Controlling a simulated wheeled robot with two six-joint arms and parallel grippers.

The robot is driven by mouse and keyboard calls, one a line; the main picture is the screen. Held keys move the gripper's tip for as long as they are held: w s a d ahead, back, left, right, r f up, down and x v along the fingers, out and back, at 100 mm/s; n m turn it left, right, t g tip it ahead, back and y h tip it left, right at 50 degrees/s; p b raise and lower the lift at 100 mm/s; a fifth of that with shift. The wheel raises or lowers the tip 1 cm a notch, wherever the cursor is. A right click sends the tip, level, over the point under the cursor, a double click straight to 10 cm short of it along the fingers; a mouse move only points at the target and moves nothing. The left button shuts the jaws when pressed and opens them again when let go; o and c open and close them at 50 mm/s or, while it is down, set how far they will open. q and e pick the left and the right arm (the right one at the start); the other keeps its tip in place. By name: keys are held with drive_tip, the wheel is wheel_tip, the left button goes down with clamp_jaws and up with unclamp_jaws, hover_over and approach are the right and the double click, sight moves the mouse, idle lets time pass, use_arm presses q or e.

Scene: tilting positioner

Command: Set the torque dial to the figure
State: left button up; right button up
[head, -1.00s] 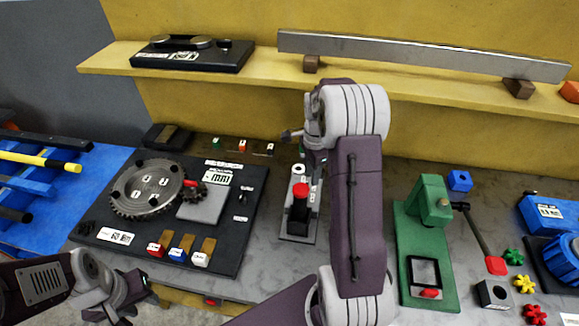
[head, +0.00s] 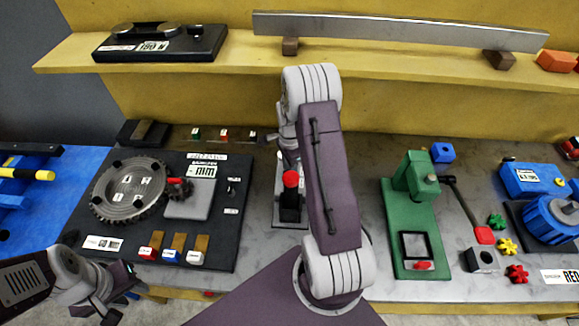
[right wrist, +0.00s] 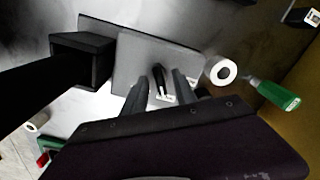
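A grey plate with a small black pointer-like knob (right wrist: 160,80) shows in the right wrist view; a small white label sits beside it. I cannot tell for sure that this is the torque dial. My right gripper (right wrist: 162,88) is open, with one finger on each side of the knob and grey plate visible between. In the head view my right arm hides the gripper and most of this fixture (head: 291,215), which has a red-topped black post. My left gripper (head: 118,292) hangs low at the left, near the bench edge; its fingers are too dark to judge.
A black block (head: 160,45) with a "190 N" label stands on the shelf. A dark board (head: 215,245) with a toothed disc (head: 130,190) lies left, a green press (head: 412,215) right. A white roll (right wrist: 222,71) and green-handled tool (right wrist: 278,95) lie beside the plate.

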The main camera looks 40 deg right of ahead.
drive_tip(key=shift+s+r, duration=0.1)
drive_tip(key=shift+s, duration=0.05)
drive_tip(key=shift+w, duration=0.2)
clamp_jaws()
drive_tip(key=shift+n, duration=0.3)
drive_tip(key=n, duration=0.5)
drive_tip(key=shift+n, duration=0.3)
drive_tip(key=n, duration=0.5)
drive_tip(key=shift+p, duration=0.35)
drive_tip(key=shift+n, duration=0.4)
unclamp_jaws()
